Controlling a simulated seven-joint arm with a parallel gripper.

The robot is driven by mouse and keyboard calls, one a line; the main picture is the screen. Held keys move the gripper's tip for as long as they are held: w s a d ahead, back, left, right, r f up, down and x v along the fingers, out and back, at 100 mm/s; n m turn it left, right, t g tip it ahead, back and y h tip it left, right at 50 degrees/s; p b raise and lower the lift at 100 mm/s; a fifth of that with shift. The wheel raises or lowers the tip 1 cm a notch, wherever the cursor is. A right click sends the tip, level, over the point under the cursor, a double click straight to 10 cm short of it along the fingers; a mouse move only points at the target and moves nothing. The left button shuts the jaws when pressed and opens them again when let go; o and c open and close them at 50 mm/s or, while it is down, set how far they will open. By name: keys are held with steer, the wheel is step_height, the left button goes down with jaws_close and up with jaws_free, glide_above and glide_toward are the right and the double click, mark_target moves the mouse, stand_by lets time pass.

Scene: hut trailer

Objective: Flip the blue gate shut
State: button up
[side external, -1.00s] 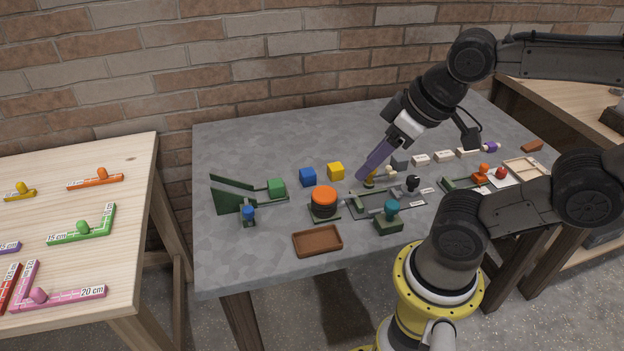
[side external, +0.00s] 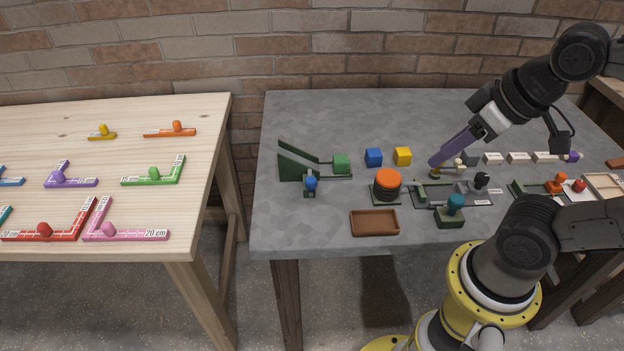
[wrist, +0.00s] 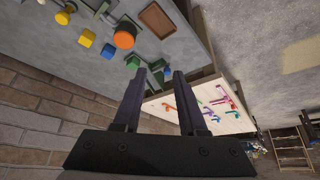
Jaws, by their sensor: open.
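A blue knob (side external: 311,183) stands on a small green mount in front of dark green angled panels (side external: 290,163) at the left of the grey table. It is the only blue part I see on a fixture, and I cannot tell whether a gate there stands open or shut. In the wrist view a blue bit (wrist: 168,70) shows beside the right fingertip, far beyond it.
A green block (side external: 340,163), blue cube (side external: 374,157) and yellow cube (side external: 403,156) lie between my gripper and the panels. An orange-topped button (side external: 387,182), teal knob (side external: 455,203) and brown tray (side external: 374,223) are nearer the front. The table's back left is clear.

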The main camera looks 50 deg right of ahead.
steer(key=shift+w+r, duration=0.1)
steer(key=shift+w, duration=0.15)
steer(key=shift+c, duration=1.2)
steer(key=w+d+r+n+t+h, duration=0.1)
steer(key=w, duration=0.2)
steer(key=w+d+r+n+t+h, duration=0.1)
steer(key=w+d+r+t, duration=0.1)
steer(key=w, duration=0.1)
steer(key=w+d+r+n+t, duration=0.1)
steer(key=w, duration=0.2)
steer(key=shift+d+r+t+h, duration=0.25)
steer(key=shift+d+t+h, duration=0.1)
steer(key=shift+t+h, duration=0.05)
jaws_close()
steer(key=w+a+f+n+y, duration=0.55)
steer(key=f+n, duration=0.35)
steer(key=n, duration=0.2)
step_height(320, 180, down, 8)
steer(key=s+n+g, duration=0.1)
steer(key=s+g, duration=0.1)
steer(key=g, duration=0.2)
steer(key=shift+a+r+y, duration=0.2)
steer(key=shift+y, duration=0.25)
steer(key=shift+s, duration=0.1)
